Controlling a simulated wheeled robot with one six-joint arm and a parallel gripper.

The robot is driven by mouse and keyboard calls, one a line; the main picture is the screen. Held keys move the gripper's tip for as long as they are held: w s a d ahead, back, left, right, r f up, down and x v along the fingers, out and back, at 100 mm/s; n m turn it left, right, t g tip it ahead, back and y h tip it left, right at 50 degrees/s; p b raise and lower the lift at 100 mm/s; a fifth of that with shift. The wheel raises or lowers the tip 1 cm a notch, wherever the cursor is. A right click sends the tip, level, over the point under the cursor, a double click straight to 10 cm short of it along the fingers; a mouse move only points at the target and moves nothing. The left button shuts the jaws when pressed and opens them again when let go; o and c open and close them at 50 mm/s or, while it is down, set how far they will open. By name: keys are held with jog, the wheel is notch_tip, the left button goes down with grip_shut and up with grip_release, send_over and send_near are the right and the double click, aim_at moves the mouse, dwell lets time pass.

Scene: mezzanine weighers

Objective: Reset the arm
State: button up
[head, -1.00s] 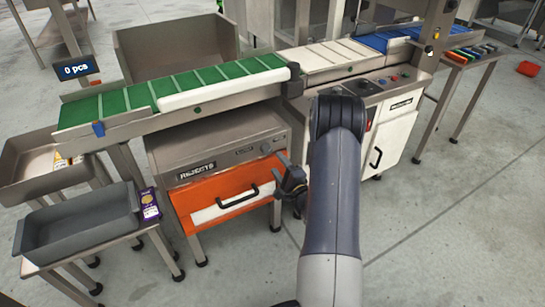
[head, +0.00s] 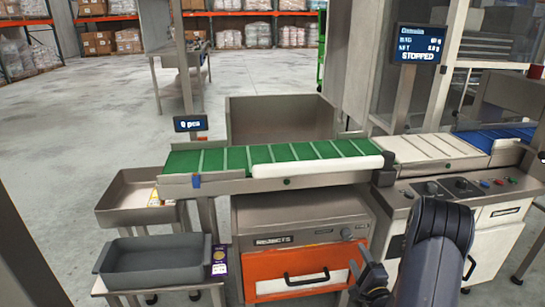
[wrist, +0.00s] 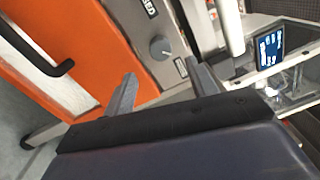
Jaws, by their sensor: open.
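My gripper (head: 372,278) is in front of the right side of the orange rejects drawer in the head view, at the end of my dark arm. In the wrist view its two fingers (wrist: 163,92) stand well apart with nothing between them. Beyond them is the rejects cabinet (wrist: 172,50) with its grey knob. The orange drawer front (head: 262,288) has a black handle and a pale panel; the handle also shows at the left of the wrist view. I cannot tell whether the gripper touches the cabinet.
A green belt (head: 222,160) runs above the rejects cabinet, followed by a white belt (head: 420,147) and a blue one (head: 490,137). A grey tray (head: 150,278) sits on a low stand at left, beside a purple packet (head: 219,262). Open floor (head: 90,110) lies behind.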

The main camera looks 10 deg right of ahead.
aim_at(348, 238)
jog(key=w, duration=0.7)
jog(key=shift+w+a+r+b, duration=0.15)
jog(key=shift+w+r+b, duration=0.05)
jog(key=shift+w+b, duration=0.1)
